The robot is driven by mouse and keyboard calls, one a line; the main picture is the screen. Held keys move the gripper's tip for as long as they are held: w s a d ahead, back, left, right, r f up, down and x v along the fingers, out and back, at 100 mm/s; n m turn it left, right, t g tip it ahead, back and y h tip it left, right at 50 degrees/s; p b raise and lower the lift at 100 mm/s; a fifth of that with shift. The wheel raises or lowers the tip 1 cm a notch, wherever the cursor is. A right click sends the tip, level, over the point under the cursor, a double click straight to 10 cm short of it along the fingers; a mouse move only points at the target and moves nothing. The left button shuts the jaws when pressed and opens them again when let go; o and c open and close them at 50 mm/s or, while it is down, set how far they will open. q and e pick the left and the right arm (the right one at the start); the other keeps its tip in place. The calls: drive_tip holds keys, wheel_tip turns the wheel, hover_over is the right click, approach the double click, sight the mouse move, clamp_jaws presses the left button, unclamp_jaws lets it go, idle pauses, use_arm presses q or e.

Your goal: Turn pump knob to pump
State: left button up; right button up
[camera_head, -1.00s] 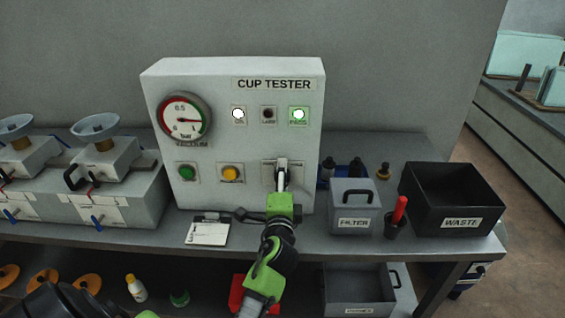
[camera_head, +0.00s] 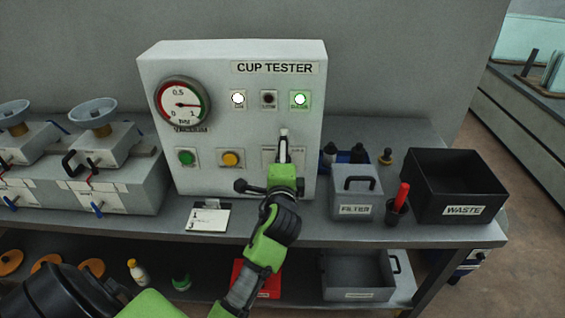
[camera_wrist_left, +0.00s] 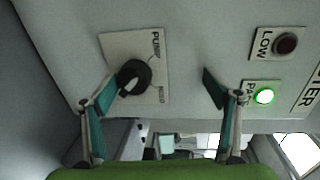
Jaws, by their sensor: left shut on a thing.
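The pump knob (camera_wrist_left: 133,77) is a round black knob with a pale mark, on a white label plate on the cup tester (camera_head: 230,130). My left gripper (camera_wrist_left: 158,97) reaches it in the left wrist view. One finger is against or very near the knob's left side; the other stands to the right, with a visible gap. In the head view the left gripper (camera_head: 284,150) is at the panel's lower right and hides the knob. The gauge (camera_head: 184,103) has its needle pointing right. The white and green lamps (camera_head: 300,99) are lit; the LOW lamp (camera_wrist_left: 285,43) is dark.
A green button (camera_head: 186,157) and a yellow button (camera_head: 230,158) are left of the gripper. The filter box (camera_head: 354,197), a cup holding a red-handled tool (camera_head: 401,196) and the waste bin (camera_head: 462,187) stand to the right. White machines (camera_head: 98,173) stand to the left.

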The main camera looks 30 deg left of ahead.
use_arm(q)
drive_tip(key=shift+s+d+r+t, duration=0.1)
drive_tip(key=shift+d+r+t, duration=0.05)
drive_tip(key=shift+r, duration=0.5)
drive_tip(key=shift+s+d+r+t, duration=0.1)
drive_tip(key=shift+r+t, duration=0.05)
drive_tip(key=shift+r, duration=0.45)
drive_tip(key=shift+c, duration=0.7)
drive_tip(key=v, duration=0.5)
drive_tip(key=shift+r, duration=0.4)
drive_tip(key=c, duration=0.3)
drive_tip(key=v, duration=0.3)
drive_tip(key=f+v, duration=0.1)
drive_tip(key=v, duration=0.3)
drive_tip(key=f+v, duration=0.1)
drive_tip(key=v, duration=0.2)
drive_tip(key=shift+s+d, duration=0.25)
drive_tip(key=shift+s, duration=0.15)
drive_tip(key=shift+c, duration=0.2)
